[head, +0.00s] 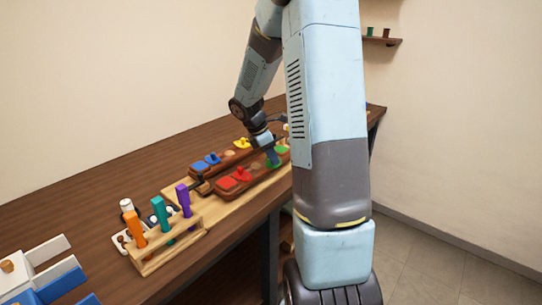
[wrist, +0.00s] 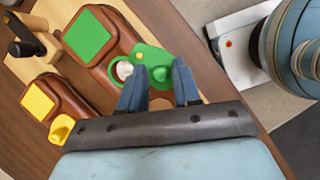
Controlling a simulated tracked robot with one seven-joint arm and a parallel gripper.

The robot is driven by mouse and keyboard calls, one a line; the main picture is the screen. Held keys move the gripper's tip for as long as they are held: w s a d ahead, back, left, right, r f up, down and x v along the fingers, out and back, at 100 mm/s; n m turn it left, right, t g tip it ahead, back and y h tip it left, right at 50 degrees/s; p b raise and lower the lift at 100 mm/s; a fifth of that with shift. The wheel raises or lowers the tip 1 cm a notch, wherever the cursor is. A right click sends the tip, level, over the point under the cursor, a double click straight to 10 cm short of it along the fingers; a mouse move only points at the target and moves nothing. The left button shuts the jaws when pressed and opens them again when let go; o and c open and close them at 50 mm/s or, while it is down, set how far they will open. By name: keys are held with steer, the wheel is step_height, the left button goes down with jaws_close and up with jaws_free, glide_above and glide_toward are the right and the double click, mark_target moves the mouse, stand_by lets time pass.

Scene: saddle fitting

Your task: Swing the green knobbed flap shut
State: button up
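The green knobbed flap (wrist: 150,55) lies turned to the side of a round opening in a brown wooden block, in the wrist view. A pale round thing (wrist: 123,70) shows in that opening. The flap's green knob (wrist: 160,74) stands between the fingertips of my gripper (wrist: 159,68). My gripper is open, with a blue finger on each side of the knob and a visible gap. I cannot tell whether either finger touches it.
A fixed green square (wrist: 90,34) sits on the same block. A neighbouring block carries a yellow square (wrist: 38,102) and a yellow knobbed flap (wrist: 61,127). Red (head: 241,174) and blue (head: 212,158) knobbed flaps lie to the left. A wooden rack (head: 160,254) holds upright coloured pieces.

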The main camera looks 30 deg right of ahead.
jaws_close()
steer(key=shift+w, duration=0.1)
steer(key=m, duration=0.2)
steer(key=w+m+g, duration=0.1)
steer(key=m, duration=0.1)
steer(key=shift+w+a+y, duration=0.1)
steer(key=shift+a+y, duration=0.1)
steer(key=shift+y, duration=0.1)
steer(key=m, duration=0.1)
steer(key=w+m+g+y, duration=0.1)
steer(key=m, duration=0.1)
steer(key=m+g, duration=0.1)
steer(key=m, duration=0.1)
steer(key=shift+w+d, duration=0.1)
steer(key=shift+w, duration=0.25)
steer(key=m, duration=0.2)
steer(key=w+m+y, duration=0.1)
steer(key=m, duration=0.1)
steer(key=d+m+y, duration=0.1)
steer(key=shift+w+m+g, duration=0.2)
steer(key=shift+m+g, duration=0.1)
steer(key=shift+m, duration=0.1)
steer(key=m+y, duration=0.1)
steer(key=m, duration=0.1)
steer(key=d+m+y, duration=0.1)
steer(key=w+m, duration=0.1)
steer(key=m, duration=0.1)
steer(key=shift+d+m+y, duration=0.3)
steer(key=shift+y, duration=0.1)
